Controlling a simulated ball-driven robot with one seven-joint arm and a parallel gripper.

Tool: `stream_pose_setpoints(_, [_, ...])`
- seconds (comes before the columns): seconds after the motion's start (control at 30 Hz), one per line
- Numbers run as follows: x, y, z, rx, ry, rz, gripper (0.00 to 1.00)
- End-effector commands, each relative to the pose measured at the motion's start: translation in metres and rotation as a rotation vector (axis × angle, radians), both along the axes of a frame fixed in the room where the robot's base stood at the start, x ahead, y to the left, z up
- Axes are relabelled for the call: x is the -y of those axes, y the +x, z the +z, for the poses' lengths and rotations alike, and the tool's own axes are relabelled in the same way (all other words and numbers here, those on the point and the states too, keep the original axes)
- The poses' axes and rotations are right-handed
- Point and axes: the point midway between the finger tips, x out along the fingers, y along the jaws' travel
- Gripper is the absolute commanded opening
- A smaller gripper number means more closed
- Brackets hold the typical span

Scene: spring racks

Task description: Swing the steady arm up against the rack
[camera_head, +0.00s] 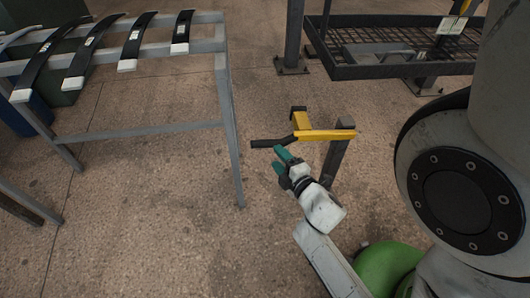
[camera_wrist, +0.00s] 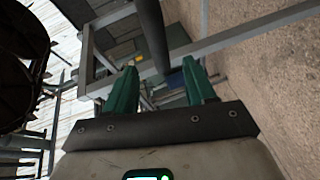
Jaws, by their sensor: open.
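The steady arm (camera_head: 325,135) is a yellow bar on a dark post (camera_head: 337,160), with a black handle (camera_head: 270,143) pointing left. It lies roughly level, out from the racks. My gripper (camera_head: 283,160), with green fingers, is open just below the handle. In the wrist view, a dark round bar (camera_wrist: 151,35), which looks like the handle, reaches down toward the gap between the open fingers of my gripper (camera_wrist: 160,82). I cannot tell whether they touch it. A grey rack (camera_head: 226,110) holding several dark leaf springs (camera_head: 130,45) stands at the left.
A dark mesh-shelved rack (camera_head: 400,70) with a small tag stands at the upper right, close behind the steady arm. A blue bin (camera_head: 25,115) is at the far left. The concrete floor (camera_head: 160,200) between the grey rack and my arm is clear.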

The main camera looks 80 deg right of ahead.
Motion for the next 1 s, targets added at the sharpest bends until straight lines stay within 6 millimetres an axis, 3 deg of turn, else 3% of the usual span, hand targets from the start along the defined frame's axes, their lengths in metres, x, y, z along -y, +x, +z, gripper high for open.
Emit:
stream_pose_setpoints(0.17, [0.011,0.012,-0.001,0.002,-0.008,0.005,0.55])
stream_pose_setpoints(0.6, [0.063,0.064,-0.012,0.002,-0.006,0.004,0.55])
stream_pose_setpoints(1.0, [0.075,0.076,-0.015,0.001,-0.004,0.002,0.55])
